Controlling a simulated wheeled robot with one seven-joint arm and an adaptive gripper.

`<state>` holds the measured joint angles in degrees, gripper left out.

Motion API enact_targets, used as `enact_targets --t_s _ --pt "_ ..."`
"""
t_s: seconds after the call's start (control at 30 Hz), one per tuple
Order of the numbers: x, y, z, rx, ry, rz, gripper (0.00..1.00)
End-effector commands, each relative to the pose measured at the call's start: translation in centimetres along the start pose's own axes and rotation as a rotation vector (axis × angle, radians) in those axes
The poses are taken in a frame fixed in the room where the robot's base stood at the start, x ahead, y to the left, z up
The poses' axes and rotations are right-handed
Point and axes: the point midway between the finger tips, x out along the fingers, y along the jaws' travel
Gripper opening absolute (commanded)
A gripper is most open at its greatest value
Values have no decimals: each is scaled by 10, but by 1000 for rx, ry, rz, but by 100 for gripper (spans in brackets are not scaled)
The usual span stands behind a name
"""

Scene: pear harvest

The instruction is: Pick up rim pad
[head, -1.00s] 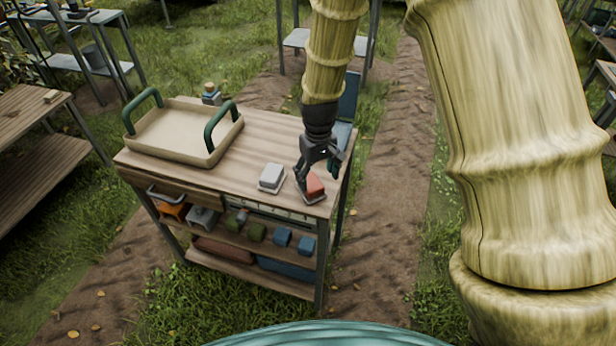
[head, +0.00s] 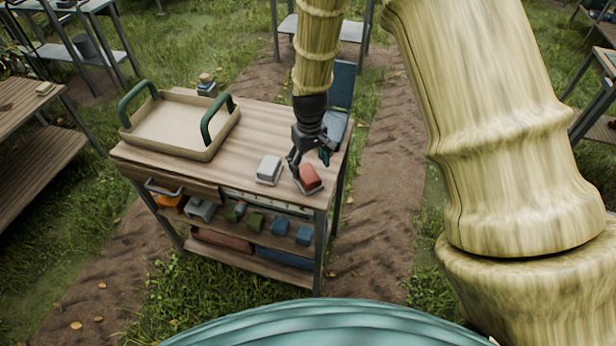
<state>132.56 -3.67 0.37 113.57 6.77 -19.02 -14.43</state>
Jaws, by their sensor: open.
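A small red pad-like block (head: 310,176) on a grey base lies near the front right corner of the wooden workbench (head: 262,128). A pale grey block (head: 268,168) lies just left of it. I cannot tell which of the two is the rim pad. My gripper (head: 311,172) points down at the red block, fingers apart. One finger is at the block's left side and the other is behind it, partly hidden. Whether the fingers touch the block cannot be told.
A beige tray (head: 165,148) with green handles fills the bench's left side. A small jar (head: 206,86) stands behind it. Shelves below hold several coloured blocks and an orange item (head: 172,203). A blue chair (head: 341,90) stands close at the bench's right.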

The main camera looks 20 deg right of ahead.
Motion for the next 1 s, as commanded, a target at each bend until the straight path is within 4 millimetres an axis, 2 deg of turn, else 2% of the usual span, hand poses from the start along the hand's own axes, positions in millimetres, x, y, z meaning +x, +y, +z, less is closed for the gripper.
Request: enact_targets --t_s 0.6,0.97,1.0 --pt "46 -2 -4 1 -2 0 73" --pt "51 -1 -4 0 0 0 73" --pt "51 -1 -4 0 0 0 68"
